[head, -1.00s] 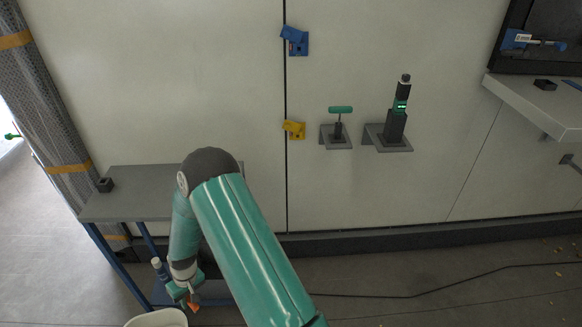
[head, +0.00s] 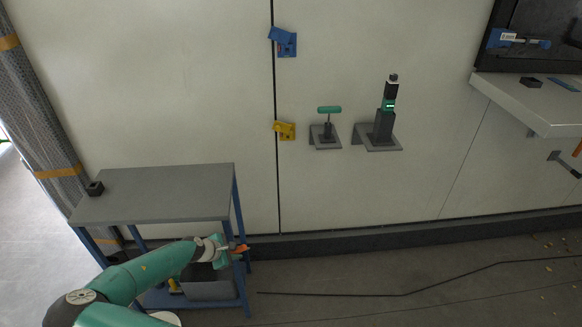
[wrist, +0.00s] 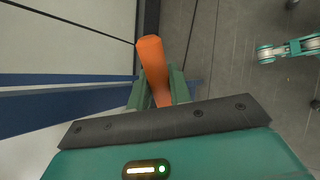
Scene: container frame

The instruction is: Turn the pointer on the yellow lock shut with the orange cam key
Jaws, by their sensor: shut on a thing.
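The yellow lock (head: 285,131) is on the pale wall, beside the dark vertical seam. Its pointer is too small to make out. My gripper (head: 238,249) is low at the right end of the grey shelf table, well below and left of the lock. It is shut on an orange thing, which I take to be the orange cam key (head: 242,247). In the wrist view the orange handle (wrist: 152,58) stands between the two green fingers (wrist: 158,88) and points away from the palm. The key's working end cannot be made out.
The grey shelf table (head: 160,192) with blue legs stands close to my arm. A blue lock (head: 285,42) is above the yellow one. A green T-handled tool (head: 329,111) and a dark upright tool (head: 386,110) sit on wall brackets to the right. A black cable lies on the floor.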

